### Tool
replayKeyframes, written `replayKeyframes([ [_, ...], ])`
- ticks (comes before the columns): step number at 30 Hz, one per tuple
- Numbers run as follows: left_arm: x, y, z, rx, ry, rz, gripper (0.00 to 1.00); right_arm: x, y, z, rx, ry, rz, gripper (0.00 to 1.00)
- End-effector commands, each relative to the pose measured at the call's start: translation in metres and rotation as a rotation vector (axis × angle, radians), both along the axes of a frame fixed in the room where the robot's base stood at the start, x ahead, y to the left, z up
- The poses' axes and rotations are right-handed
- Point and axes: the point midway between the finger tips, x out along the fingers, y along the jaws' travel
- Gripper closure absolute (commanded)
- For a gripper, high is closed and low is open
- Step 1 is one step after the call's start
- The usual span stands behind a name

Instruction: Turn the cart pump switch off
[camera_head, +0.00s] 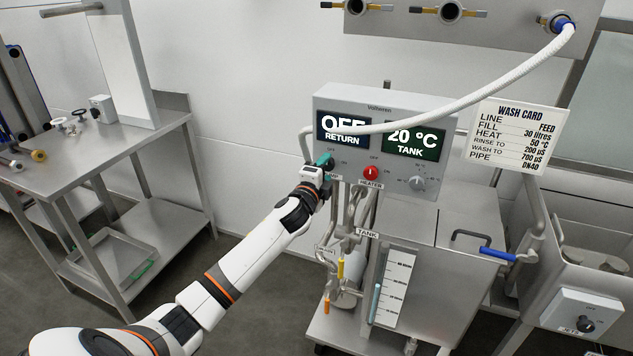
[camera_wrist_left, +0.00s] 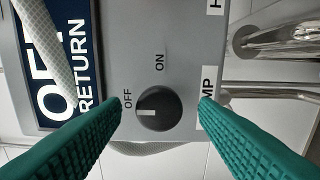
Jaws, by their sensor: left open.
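The pump switch is a round black knob (camera_wrist_left: 159,107) on the grey control box (camera_head: 425,105). Its white pointer mark points left in the left wrist view, close to the OFF label (camera_wrist_left: 127,98). The ON label (camera_wrist_left: 159,60) sits above it there. My left gripper (camera_head: 325,161) is at the box's lower left front. Its teal fingers are open on either side of the knob, with gaps showing. In the head view the gripper mostly hides the knob. The left display (camera_head: 344,130) reads OFF RETURN. My right gripper is not in view.
A red heater knob (camera_head: 371,173) and a grey dial (camera_head: 417,183) sit to the right on the same box. A white hose (camera_head: 480,92) arcs across the box front. A steel table (camera_head: 95,150) stands at left. Pipes and valves hang below the box.

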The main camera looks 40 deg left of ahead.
Motion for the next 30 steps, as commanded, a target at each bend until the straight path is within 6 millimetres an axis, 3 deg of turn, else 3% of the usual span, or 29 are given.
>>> replayKeyframes([
  [15,-0.092,-0.022,-0.002,0.000,0.002,-0.002,0.45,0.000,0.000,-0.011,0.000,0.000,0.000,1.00],
  [21,-0.108,-0.025,-0.001,-0.001,0.002,0.001,0.45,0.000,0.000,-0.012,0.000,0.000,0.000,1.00],
  [30,-0.110,-0.026,0.000,-0.001,0.001,0.001,0.45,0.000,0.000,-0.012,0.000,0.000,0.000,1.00],
])
